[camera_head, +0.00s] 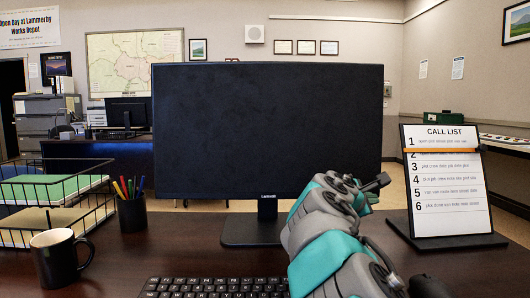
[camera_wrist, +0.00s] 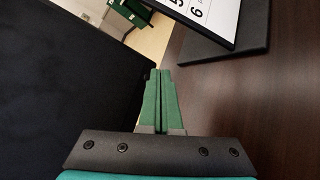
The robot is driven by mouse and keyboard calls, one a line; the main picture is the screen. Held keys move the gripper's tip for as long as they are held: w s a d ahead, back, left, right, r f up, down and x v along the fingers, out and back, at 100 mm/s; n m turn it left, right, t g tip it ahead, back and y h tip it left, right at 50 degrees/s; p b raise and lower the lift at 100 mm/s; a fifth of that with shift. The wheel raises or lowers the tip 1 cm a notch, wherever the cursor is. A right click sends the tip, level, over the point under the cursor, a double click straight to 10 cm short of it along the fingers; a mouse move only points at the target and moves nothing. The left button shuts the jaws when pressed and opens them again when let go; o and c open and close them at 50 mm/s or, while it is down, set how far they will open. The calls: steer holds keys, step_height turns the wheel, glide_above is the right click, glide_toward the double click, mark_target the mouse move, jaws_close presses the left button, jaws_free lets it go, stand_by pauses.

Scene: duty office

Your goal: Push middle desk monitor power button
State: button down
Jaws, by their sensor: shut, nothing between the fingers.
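The desk monitor (camera_head: 268,125) stands in the middle of the head view with a dark screen, on a black stand (camera_head: 262,230). A dark surface, likely the monitor (camera_wrist: 60,80), fills the left of the wrist view beside the fingers. I cannot tell whether they touch it.
A call list board (camera_head: 447,185) stands right of my gripper. A black keyboard (camera_head: 215,287) lies in front of the monitor. A mug (camera_head: 57,260), a pen cup (camera_head: 131,212) and a wire tray (camera_head: 50,205) are at left. Bare desk (camera_head: 190,255) lies between mug and stand.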

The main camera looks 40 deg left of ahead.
steer(key=shift+w+a, duration=0.2)
steer(key=shift+w, duration=0.05)
steer(key=shift+w+p, duration=0.1)
steer(key=shift+p, duration=0.25)
stand_by(0.3)
steer(key=shift+s+d, duration=0.35)
steer(key=shift+s, duration=0.15)
steer(key=shift+s+d+r, duration=0.1)
steer(key=shift+s+d, duration=0.8)
steer(key=shift+s, duration=0.3)
steer(key=shift+s+d+r, duration=0.1)
steer(key=shift+s+d, duration=0.8)
steer(key=shift+s, duration=0.25)
